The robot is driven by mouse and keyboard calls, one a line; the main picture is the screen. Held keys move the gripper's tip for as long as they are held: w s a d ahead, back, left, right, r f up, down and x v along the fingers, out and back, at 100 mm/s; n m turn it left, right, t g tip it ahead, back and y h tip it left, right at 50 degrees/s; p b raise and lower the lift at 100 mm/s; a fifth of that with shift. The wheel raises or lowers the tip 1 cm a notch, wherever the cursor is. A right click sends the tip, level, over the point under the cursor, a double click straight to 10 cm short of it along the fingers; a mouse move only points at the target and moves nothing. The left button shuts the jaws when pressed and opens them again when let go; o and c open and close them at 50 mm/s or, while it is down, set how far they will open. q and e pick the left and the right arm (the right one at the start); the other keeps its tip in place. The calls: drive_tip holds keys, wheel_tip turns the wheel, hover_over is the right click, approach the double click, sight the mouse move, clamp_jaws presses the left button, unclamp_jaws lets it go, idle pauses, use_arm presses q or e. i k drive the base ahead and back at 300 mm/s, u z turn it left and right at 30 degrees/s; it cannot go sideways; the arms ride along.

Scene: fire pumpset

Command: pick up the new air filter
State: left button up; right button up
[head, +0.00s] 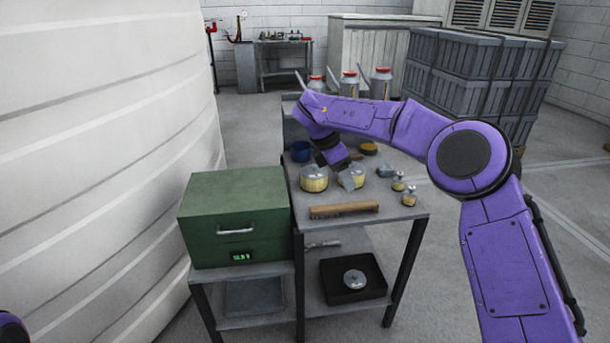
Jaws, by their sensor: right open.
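Two pale yellow, pleated, filter-like cylinders with grey tops stand on the grey work table. The left one (314,181) is in clear view. The right one (358,179) is partly covered by my right gripper (350,175). I cannot tell by looks which is the new air filter. My right arm reaches in from the right and bends down over the table. Its gripper is open at the right cylinder, with nothing seen held. I cannot tell whether the fingers touch it. My left gripper is out of view.
The table (400,209) also holds a wooden-handled brush (344,210), a blue cup (301,151) and small brass-coloured parts (398,184). A green box (236,217) stands close on the left. A black tray (353,280) is on the lower shelf. Oil cans (349,84) stand behind.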

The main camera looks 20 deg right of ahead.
sight(314, 179)
drive_tip(key=i, duration=0.85)
drive_tip(key=z, duration=0.05)
